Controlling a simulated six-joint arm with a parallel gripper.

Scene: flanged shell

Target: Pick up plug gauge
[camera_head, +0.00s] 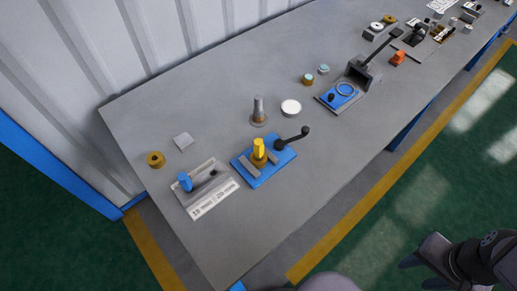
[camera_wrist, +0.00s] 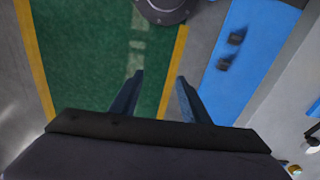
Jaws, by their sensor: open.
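The likely plug gauge (camera_head: 185,181) is a small blue-handled piece at the left end of the bench in the head view. It stands in a grey holder (camera_head: 208,171) with a white label plate in front. My gripper (camera_head: 421,252) is at the lower right, out over the floor and well apart from the bench top. In the wrist view my gripper (camera_wrist: 158,78) shows two dark fingers spread apart with nothing between them. The gauge cannot be made out in the wrist view.
A blue fixture (camera_head: 265,170) with a yellow part and black lever stands right of the holder. A flanged grey shell (camera_head: 259,112), white disc (camera_head: 291,107), brass ring (camera_head: 155,159) and grey block (camera_head: 183,141) are nearby. More fixtures line the far bench. The front bench edge is clear.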

